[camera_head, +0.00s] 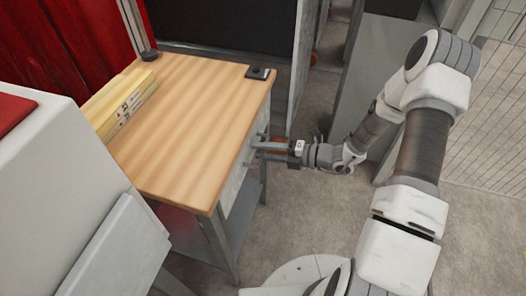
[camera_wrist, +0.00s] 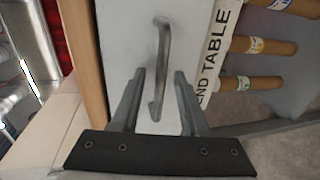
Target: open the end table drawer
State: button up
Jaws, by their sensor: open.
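The end table (camera_head: 192,125) has a light wooden top and grey metal sides and legs. Its drawer front (camera_head: 235,180) is on the right side in the head view. In the wrist view the drawer front (camera_wrist: 131,40) is pale and fills the middle, with a curved metal handle (camera_wrist: 163,65) across it. My gripper (camera_head: 262,151) is at the drawer side of the table. In the wrist view my gripper (camera_wrist: 160,78) is open, with a finger on either side of the handle. I cannot tell whether a finger touches the handle.
A label reading "END TABLE" (camera_wrist: 211,55) borders the drawer front, beside brown rolls (camera_wrist: 262,46). Yellow boxes (camera_head: 122,105) and a small black item (camera_head: 261,73) are on the tabletop. A white machine (camera_head: 60,180) stands left. Floor (camera_head: 300,215) is clear right of the table.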

grip_shut()
dwell(1.5)
